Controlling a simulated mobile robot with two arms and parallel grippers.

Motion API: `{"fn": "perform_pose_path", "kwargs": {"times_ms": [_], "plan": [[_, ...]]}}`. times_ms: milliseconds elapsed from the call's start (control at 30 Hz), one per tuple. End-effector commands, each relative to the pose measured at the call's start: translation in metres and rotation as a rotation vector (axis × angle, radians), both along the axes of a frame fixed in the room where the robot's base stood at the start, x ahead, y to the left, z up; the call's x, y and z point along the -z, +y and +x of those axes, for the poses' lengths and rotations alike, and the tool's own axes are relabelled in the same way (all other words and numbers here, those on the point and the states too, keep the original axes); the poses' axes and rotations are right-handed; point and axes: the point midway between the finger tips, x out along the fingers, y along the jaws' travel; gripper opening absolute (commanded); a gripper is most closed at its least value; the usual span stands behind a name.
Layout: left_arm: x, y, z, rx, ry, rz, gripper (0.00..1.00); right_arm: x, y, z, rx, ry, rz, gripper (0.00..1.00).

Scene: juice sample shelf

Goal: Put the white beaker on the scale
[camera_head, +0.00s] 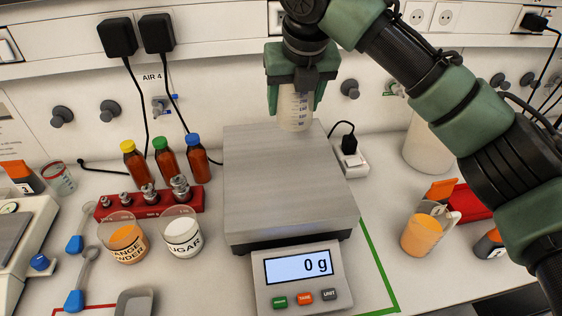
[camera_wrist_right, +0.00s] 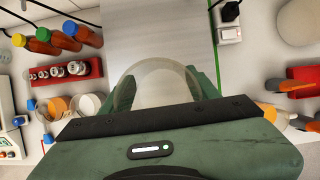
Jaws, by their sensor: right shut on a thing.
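The white beaker (camera_head: 294,106) is translucent with blue graduation marks. My right gripper (camera_head: 297,95) is shut on it, one finger on each side, and holds it upright over the back part of the scale (camera_head: 285,185). In the right wrist view the beaker's round rim (camera_wrist_right: 165,70) shows between the fingers, with the scale's metal plate (camera_wrist_right: 155,30) beyond it. The scale's display (camera_head: 298,266) reads 0 g. I cannot tell the exact gap between beaker and plate. My left gripper is not in view.
Left of the scale stand a sugar beaker (camera_head: 181,232), an orange powder beaker (camera_head: 124,238), a red weight block (camera_head: 150,200) and several brown bottles (camera_head: 166,158). On the right are an orange-filled beaker (camera_head: 422,236) and a power socket (camera_head: 348,160). The scale plate is clear.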

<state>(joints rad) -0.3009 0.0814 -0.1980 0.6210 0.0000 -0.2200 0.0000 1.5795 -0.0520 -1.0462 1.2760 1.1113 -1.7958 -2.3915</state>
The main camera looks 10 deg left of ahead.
Motion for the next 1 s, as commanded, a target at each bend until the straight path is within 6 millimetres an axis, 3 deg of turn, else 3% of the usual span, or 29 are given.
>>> {"fn": "perform_pose_path", "kwargs": {"times_ms": [167,267,800,1000], "plan": [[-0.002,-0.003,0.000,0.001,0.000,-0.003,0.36,-0.009,0.013,0.000,-0.137,0.001,0.001,0.18],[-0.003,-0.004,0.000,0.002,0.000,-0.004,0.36,-0.002,0.015,0.000,-0.163,0.003,-0.001,0.18],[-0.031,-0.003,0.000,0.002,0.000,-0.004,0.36,0.127,0.014,-0.002,-0.164,0.004,-0.003,0.18],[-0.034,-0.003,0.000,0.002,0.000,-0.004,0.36,0.147,0.014,-0.001,-0.164,0.001,-0.003,0.18]]}}
